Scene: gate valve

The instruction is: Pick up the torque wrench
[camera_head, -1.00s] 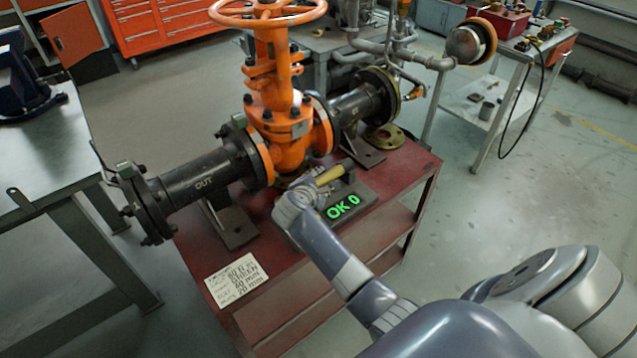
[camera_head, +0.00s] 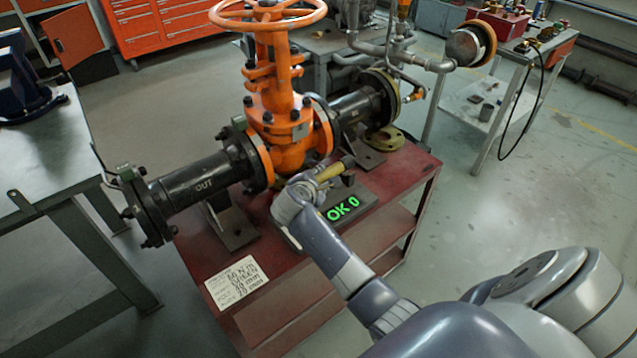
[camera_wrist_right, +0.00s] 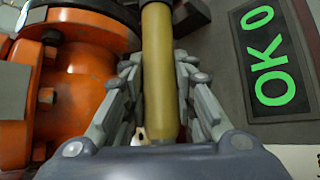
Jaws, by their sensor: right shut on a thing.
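The torque wrench shows as a yellow handle (camera_head: 330,171) at the front of the orange valve, above the red bench. In the right wrist view the yellow handle (camera_wrist_right: 158,70) runs between the two fingers of my right gripper (camera_wrist_right: 160,100). The gripper is shut on it, with a finger on each side. In the head view my right gripper (camera_head: 312,181) is beside the valve's lower body, partly hidden by its own wrist. My left gripper is not in view.
The orange gate valve (camera_head: 285,150) with black pipes stands close to the gripper's left. A dark block with a green "OK 0" display (camera_head: 343,208) lies right beside it. A written card (camera_head: 236,282) lies on the red bench (camera_head: 400,185). Floor at right is open.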

